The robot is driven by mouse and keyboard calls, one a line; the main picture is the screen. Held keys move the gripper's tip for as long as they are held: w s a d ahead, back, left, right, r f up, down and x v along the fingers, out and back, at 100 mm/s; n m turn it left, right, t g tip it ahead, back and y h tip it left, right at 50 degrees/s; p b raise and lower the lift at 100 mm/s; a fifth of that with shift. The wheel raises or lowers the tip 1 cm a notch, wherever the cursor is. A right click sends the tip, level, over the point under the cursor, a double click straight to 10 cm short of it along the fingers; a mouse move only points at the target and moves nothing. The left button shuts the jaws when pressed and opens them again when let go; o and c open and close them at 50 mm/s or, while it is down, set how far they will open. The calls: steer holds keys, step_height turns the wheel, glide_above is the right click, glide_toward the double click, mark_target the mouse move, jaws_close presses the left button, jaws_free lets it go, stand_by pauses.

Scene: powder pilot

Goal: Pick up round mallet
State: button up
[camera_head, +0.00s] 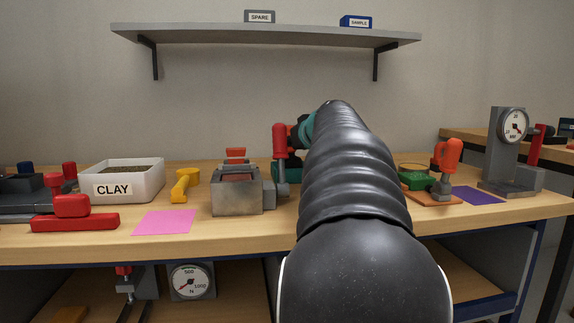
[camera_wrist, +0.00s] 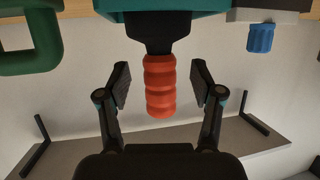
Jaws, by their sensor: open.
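An orange-red ribbed handle (camera_wrist: 160,88) lies between the two fingers of my gripper (camera_wrist: 159,84) in the wrist view, with a gap on each side. The handle joins a black neck (camera_wrist: 155,32) and a teal block (camera_wrist: 178,20). I cannot tell whether this is the round mallet. My gripper is open and holds nothing. In the head view my black arm covers most of the gripper and the handle.
In the head view a grey metal block (camera_head: 237,198), yellow tool (camera_head: 184,185) and clay bin (camera_head: 151,185) stand left. An orange-handled tool (camera_head: 446,161) and dial stand (camera_head: 501,150) stand right. A wall shelf (camera_head: 270,35) hangs above. The wrist view shows a green loop (camera_wrist: 42,48) and blue knob (camera_wrist: 260,38) alongside.

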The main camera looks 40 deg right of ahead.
mark_target(290, 126)
steer(key=x, duration=0.2)
steer(key=shift+w+d+f, duration=0.1)
steer(key=shift+w, duration=0.15)
jaws_close()
step_height(290, 126, up, 5)
steer(key=shift+f+p, duration=0.1)
steer(key=shift+p, duration=0.8)
steer(key=s+d+r, duration=0.4)
steer(key=s+r, duration=0.2)
steer(key=s, duration=0.4)
steer(key=shift+s+d+p, duration=0.3)
steer(key=shift+s+d, duration=0.05)
steer(key=shift+s, duration=0.05)
steer(key=shift+r, duration=0.15)
